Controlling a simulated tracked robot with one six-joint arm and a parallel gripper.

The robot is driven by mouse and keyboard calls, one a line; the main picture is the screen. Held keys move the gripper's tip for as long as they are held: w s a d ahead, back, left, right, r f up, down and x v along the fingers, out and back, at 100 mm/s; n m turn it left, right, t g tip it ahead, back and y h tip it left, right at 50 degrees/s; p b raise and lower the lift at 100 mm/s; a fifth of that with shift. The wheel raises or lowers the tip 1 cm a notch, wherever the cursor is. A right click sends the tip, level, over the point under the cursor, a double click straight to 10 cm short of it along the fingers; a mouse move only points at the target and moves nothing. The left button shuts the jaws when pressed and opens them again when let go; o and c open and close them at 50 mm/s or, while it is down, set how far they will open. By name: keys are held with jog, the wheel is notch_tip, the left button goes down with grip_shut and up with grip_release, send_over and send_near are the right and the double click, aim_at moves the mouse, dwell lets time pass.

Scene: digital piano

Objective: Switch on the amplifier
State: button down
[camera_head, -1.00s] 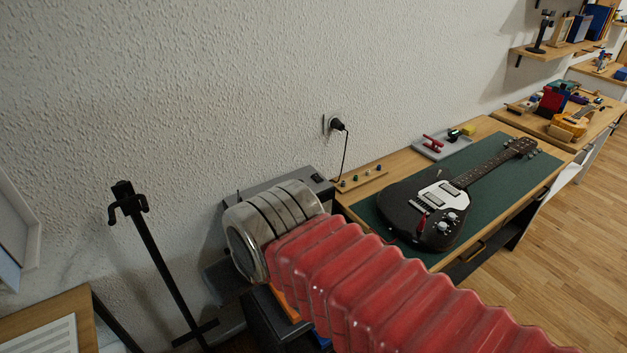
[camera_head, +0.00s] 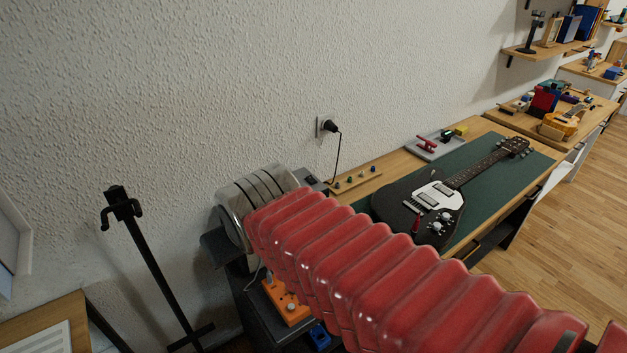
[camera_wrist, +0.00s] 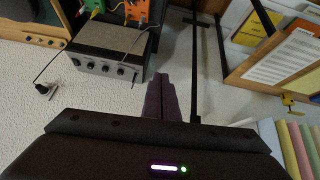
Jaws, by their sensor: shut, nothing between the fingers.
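The amplifier (camera_wrist: 105,58) is a grey box with a row of dark knobs along its front panel, in the upper left of the wrist view. A thin rod crosses its right side; I cannot tell whether it is a switch. In the head view my arm covers most of the amplifier, and only a dark corner (camera_head: 314,183) shows. My gripper (camera_wrist: 160,77) is shut and empty in the wrist view, just right of the amplifier's front panel. They look apart in the picture, but depth is hard to judge. My gripper's fingertips are hidden in the head view.
A black stand (camera_head: 150,255) stands left of my arm; its post also shows in the wrist view (camera_wrist: 194,65). An orange pedal (camera_head: 286,302) lies below my arm. A black plug (camera_head: 329,126) with a cable sits in the wall. A guitar (camera_head: 425,205) lies on the bench.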

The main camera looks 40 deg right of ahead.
jog(key=w+d+f+t+h, duration=0.2)
jog(key=w+d+t, duration=0.1)
jog(key=w+d, duration=0.9)
jog(key=w+d+f+t+h, duration=0.1)
jog(key=w+d+f+t, duration=0.15)
jog(key=w+d, duration=0.85)
jog(key=s+d+f+t, duration=0.1)
jog(key=d+f+t, duration=0.15)
jog(key=d, duration=0.35)
jog(key=d+f+t, duration=0.1)
jog(key=d+f, duration=0.3)
jog(key=d, duration=0.2)
jog(key=s+d+f+t+y, duration=0.2)
jog(key=s+d+f+t, duration=0.1)
jog(key=s+f, duration=0.4)
jog(key=shift+d+f, duration=0.2)
jog(key=shift+d, duration=0.5)
jog(key=shift+w, duration=0.1)
